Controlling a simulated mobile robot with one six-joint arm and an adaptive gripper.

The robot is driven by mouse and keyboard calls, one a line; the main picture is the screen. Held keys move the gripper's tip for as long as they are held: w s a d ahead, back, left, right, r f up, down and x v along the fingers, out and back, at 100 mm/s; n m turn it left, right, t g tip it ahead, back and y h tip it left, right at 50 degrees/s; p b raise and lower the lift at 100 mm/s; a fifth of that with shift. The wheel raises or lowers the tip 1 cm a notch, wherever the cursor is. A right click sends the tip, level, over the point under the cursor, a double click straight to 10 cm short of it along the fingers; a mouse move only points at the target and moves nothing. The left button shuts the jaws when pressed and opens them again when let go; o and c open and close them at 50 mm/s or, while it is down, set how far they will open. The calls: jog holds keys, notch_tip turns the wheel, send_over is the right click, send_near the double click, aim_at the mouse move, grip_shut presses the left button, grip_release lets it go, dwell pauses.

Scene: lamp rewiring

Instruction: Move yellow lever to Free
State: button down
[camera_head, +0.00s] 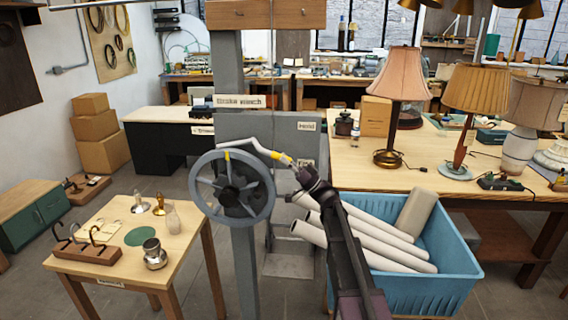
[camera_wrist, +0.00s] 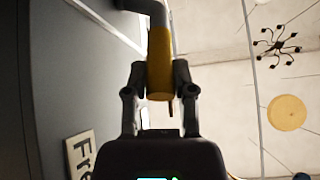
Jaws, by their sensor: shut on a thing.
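The yellow lever (camera_head: 275,154) has a grey curved arm above the winch wheel (camera_head: 232,187); its yellow grip points right. My gripper (camera_head: 296,168) is at the grip's end. In the wrist view the yellow grip (camera_wrist: 160,62) sits between the two fingers of my gripper (camera_wrist: 160,85), which are shut on it. A sign that reads "Fre", its end cut off (camera_wrist: 82,155), shows at the lower left there. In the head view the "Hold" sign (camera_head: 307,126) is above the lever's end, and a second sign is partly hidden by my gripper.
A "Brake winch" sign (camera_head: 240,101) is on the grey post. A blue crate (camera_head: 425,285) with long rolls stands right of the winch, under my arm. A small wooden table (camera_head: 115,265) is at left, and a lamp table (camera_head: 350,165) at right.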

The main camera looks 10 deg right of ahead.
jog(key=shift+a, duration=0.1)
jog(key=shift+c, duration=2.4)
grip_release()
jog(key=shift+f, duration=0.1)
jog(key=shift+o, duration=0.2)
jog(key=shift+f, duration=0.1)
